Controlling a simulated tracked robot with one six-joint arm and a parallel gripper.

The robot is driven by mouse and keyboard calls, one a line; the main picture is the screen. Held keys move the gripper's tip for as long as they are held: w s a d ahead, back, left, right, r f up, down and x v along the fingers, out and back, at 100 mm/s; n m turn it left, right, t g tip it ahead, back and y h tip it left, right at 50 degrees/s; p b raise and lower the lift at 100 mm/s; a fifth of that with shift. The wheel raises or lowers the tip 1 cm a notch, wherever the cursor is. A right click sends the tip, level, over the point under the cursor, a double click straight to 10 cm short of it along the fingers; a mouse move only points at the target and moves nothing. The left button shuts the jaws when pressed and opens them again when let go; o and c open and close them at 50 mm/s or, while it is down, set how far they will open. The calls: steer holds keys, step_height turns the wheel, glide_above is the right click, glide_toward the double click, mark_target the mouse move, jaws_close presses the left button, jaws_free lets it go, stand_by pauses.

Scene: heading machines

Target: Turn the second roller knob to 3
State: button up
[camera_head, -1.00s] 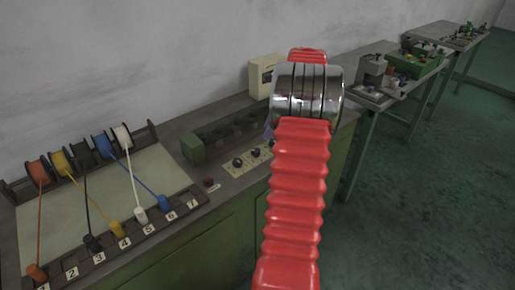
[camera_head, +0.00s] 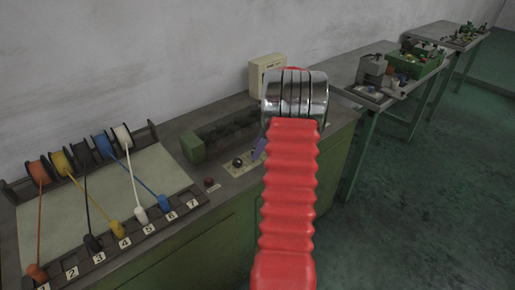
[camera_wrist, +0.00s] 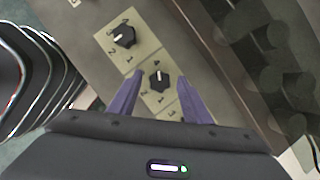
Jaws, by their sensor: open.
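A black knob (camera_wrist: 159,80) with a white pointer mark sits on a pale numbered plate (camera_wrist: 144,92) in the wrist view. Its mark points roughly to the top of the picture. My gripper (camera_wrist: 158,103) is open, with a purple finger on either side of this knob; I cannot tell whether they touch it. Another black knob (camera_wrist: 123,37) is on the plate above and left. In the head view one knob (camera_head: 238,162) shows on the machine's panel, and a purple finger (camera_head: 260,148) of mine stands beyond it. The other knobs there are hidden behind my arm.
A red button (camera_head: 209,182) sits left of the panel. A green block (camera_head: 193,150) and dark roller trough lie behind it. Wire spools and numbered slots (camera_head: 122,243) are at the left. A cream box (camera_head: 263,72) stands behind my arm. More benches stand at the right.

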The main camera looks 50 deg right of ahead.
steer(key=c, duration=1)
steer(key=shift+c, duration=0.2)
steer(key=shift+n, duration=0.4)
steer(key=n, duration=0.2)
steer(key=n+g+y, duration=0.1)
steer(key=n, duration=0.1)
steer(key=shift+w+d+n+g, duration=0.2)
steer(key=shift+n+g, duration=0.1)
steer(key=shift+n, duration=0.1)
steer(key=n+g, duration=0.1)
steer(key=n, duration=0.2)
steer(key=n+g+y, duration=0.1)
steer(key=n, duration=0.2)
steer(key=shift+w+d+r, duration=0.1)
steer(key=shift+w, duration=0.05)
